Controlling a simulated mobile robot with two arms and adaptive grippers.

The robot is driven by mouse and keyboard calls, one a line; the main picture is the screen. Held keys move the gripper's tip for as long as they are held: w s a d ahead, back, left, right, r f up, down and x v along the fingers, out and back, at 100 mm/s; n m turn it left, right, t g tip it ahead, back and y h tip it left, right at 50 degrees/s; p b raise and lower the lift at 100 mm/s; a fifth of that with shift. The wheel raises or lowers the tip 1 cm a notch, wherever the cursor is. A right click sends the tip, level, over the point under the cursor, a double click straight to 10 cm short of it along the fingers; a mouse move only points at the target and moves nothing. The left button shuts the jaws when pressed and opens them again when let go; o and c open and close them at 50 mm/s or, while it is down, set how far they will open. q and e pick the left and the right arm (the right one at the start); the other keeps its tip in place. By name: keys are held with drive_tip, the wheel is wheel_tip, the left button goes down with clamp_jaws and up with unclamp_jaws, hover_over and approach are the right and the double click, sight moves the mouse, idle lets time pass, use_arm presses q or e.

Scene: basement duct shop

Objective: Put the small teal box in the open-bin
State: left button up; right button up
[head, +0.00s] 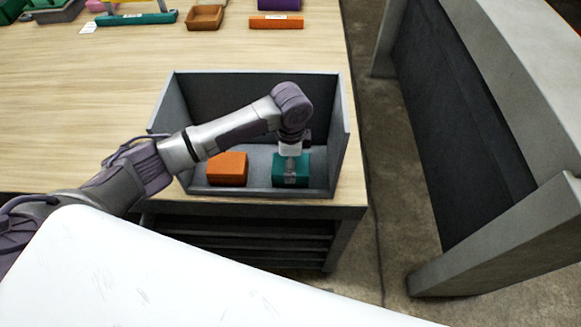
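The small teal box (303,180) is inside the grey open-bin (339,150), at its front right. It seems to rest on the bin floor or just above it; I cannot tell which. My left gripper (292,172) points down into the bin, with its fingers at the teal box and partly covering it. Whether the fingers are closed on the box or just around it is too small to tell. My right gripper is not in view.
An orange box (228,169) sits in the bin, left of the teal box. The bin stands at the front right of a wooden table (80,120). Trays and boxes, including a brown tray (205,17), lie at the back. A grey structure (500,110) stands right, across a floor gap.

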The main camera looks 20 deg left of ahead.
use_arm(q)
wheel_tip(320, 180, up, 9)
drive_tip(key=shift+r+b, duration=0.1)
drive_tip(key=shift+b, duration=0.25)
idle(0.3)
